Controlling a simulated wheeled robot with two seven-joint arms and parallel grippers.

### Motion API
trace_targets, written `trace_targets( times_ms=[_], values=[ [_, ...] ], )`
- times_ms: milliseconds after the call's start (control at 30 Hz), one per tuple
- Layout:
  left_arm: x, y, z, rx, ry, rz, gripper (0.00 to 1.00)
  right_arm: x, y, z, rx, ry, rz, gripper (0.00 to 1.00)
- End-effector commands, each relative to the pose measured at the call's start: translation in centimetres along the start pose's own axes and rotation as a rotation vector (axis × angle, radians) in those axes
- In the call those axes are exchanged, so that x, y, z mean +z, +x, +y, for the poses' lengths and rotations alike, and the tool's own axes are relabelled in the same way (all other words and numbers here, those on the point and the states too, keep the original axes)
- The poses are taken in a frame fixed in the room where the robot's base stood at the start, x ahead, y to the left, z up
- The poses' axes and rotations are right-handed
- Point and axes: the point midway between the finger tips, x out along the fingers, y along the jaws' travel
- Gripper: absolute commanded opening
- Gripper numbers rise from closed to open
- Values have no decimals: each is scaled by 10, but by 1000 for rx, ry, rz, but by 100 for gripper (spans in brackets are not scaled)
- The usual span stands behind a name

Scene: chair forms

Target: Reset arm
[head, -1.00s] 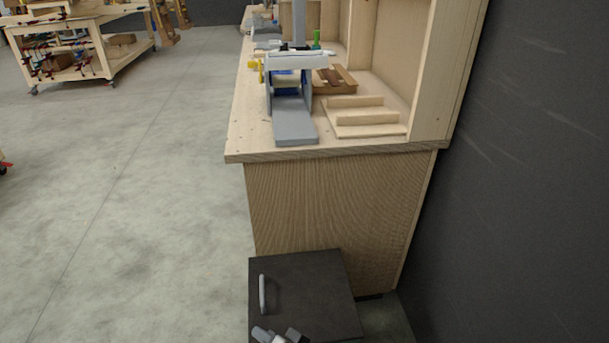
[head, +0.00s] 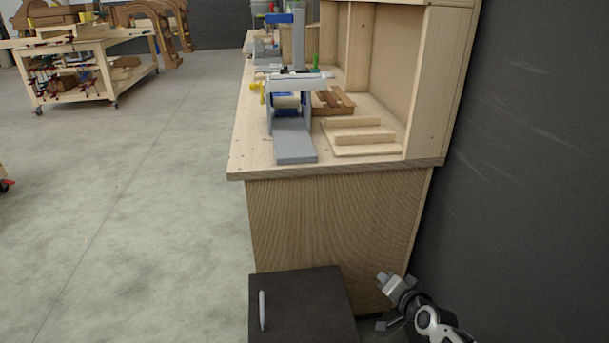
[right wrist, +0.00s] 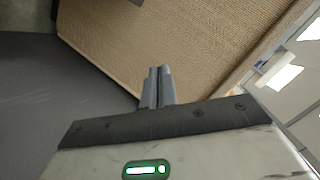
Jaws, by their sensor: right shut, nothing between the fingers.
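My right gripper (head: 384,279) shows in the head view at the lower right, in front of the plain wooden end panel of the workbench. Its arm comes in from the bottom right edge. In the right wrist view the two grey fingers (right wrist: 157,86) lie side by side, shut, with nothing between them. They point toward a wood-grain panel (right wrist: 190,45). The gap between fingertips and panel cannot be judged. My left gripper is not in the head view.
The workbench (head: 250,152) carries a grey and blue device (head: 293,135) and stepped wooden pieces (head: 360,137). A dark wall (head: 530,170) stands close on the right. A wooden cart (head: 75,72) stands far left. The concrete floor (head: 150,200) on the left is open.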

Motion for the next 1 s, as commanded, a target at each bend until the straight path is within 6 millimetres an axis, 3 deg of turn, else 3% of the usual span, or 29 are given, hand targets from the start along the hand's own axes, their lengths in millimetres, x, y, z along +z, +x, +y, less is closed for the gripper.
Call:
trace_targets(
  times_ms=[33, 100, 400, 600, 1000],
  values=[
    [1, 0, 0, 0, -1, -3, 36, -35, 1, 13, 27, 8, 48, 0],
    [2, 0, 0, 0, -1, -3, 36, -74, -1, 28, 58, 23, 105, 0],
    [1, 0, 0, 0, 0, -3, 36, -209, -28, 77, 150, 106, 307, 0],
    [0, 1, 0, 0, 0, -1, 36, -189, -26, 95, 291, -277, 175, 0],
    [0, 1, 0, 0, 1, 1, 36, -184, -43, 138, 563, -890, -51, 0]
  ],
)
